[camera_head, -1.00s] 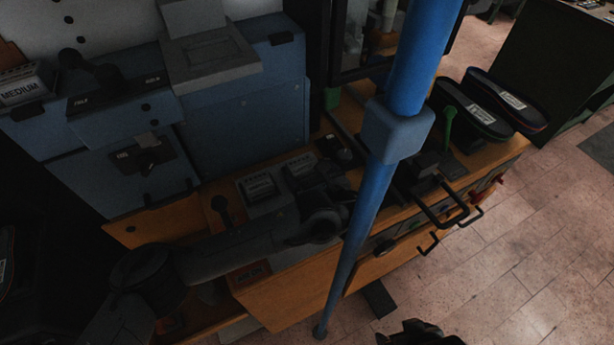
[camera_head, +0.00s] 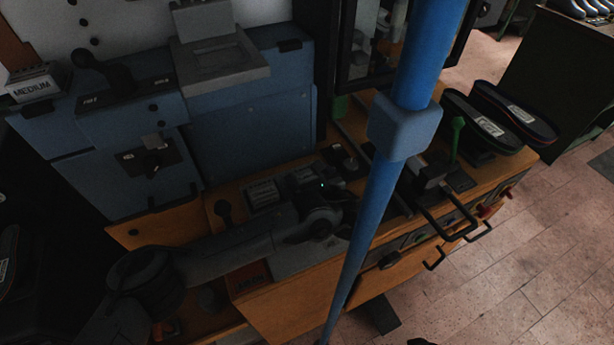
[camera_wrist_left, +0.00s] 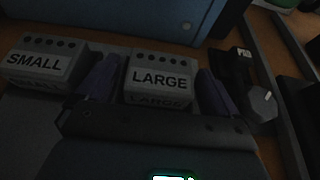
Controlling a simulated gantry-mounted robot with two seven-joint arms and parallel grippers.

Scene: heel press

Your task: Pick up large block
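The large block (camera_wrist_left: 158,80), a grey block marked LARGE with a row of dark holes on top, sits in the middle of the left wrist view. My left gripper (camera_wrist_left: 160,88) is open, with one dark purple finger on each side of this block. I cannot tell whether the fingers touch it. In the head view my left gripper (camera_head: 335,195) reaches over the bench beside the grey blocks, and my arm partly hides them. The small block (camera_wrist_left: 45,65), marked SMALL, stands left of the large one. My right gripper is not clearly seen.
A block marked MEDIUM (camera_head: 36,84) stands on the blue machine (camera_head: 250,120) behind. A blue post (camera_head: 375,200) crosses the front of the head view. Black shoe soles (camera_head: 515,115) lie at the bench's right end. A dark knob (camera_wrist_left: 262,103) stands right of the gripper.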

